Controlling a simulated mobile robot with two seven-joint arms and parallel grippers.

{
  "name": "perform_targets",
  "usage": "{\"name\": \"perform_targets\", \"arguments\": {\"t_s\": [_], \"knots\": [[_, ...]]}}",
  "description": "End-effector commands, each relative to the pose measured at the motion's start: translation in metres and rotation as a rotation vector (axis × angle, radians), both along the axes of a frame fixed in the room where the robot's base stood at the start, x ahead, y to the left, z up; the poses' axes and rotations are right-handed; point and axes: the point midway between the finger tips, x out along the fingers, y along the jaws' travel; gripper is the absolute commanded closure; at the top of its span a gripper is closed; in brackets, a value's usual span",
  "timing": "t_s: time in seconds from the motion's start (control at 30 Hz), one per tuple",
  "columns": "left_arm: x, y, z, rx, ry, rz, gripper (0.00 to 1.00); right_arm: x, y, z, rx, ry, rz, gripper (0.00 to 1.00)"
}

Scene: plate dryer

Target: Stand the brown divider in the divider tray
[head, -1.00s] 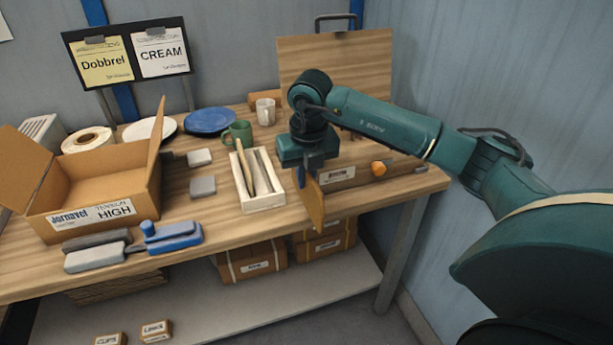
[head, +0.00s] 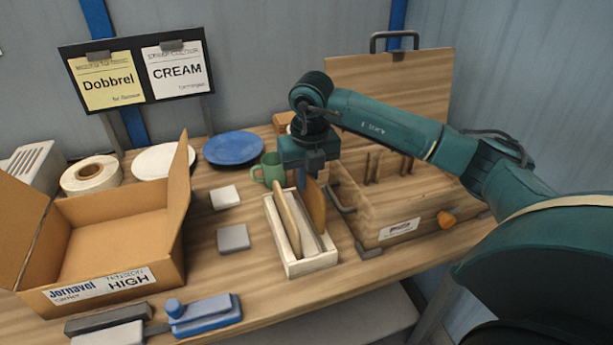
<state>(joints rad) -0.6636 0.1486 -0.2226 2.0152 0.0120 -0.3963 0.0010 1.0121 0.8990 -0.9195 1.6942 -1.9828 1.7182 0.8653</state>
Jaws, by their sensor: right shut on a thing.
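The brown divider (head: 317,208) is a thin upright board in my right gripper (head: 308,182), which is shut on it and points down. The divider is at the right side of the white divider tray (head: 312,267). I cannot tell whether its lower edge is inside the tray or just above it. A paler tan divider (head: 287,222) stands in the left part of the tray, leaning slightly. My left gripper is not in view.
A wooden case (head: 385,225) with an orange knob stands close on the tray's right. A green mug (head: 268,172) is just behind the tray.

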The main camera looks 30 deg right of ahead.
Motion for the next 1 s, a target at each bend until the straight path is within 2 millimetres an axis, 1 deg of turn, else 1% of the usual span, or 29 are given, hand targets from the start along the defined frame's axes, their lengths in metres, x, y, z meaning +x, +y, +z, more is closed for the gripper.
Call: {"name": "perform_targets", "arguments": {"t_s": [0.2, 0.4, 1.0], "knots": [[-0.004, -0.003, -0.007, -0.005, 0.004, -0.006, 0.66, 0.0, 0.0, -0.011, -0.001, 0.001, 0.0, 1.0], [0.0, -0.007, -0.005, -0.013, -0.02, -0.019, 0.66, 0.0, 0.0, -0.024, 0.0, 0.001, 0.0, 1.0], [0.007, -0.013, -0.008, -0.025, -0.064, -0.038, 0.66, 0.0, 0.0, -0.058, -0.001, 0.0, 0.0, 1.0]]}}
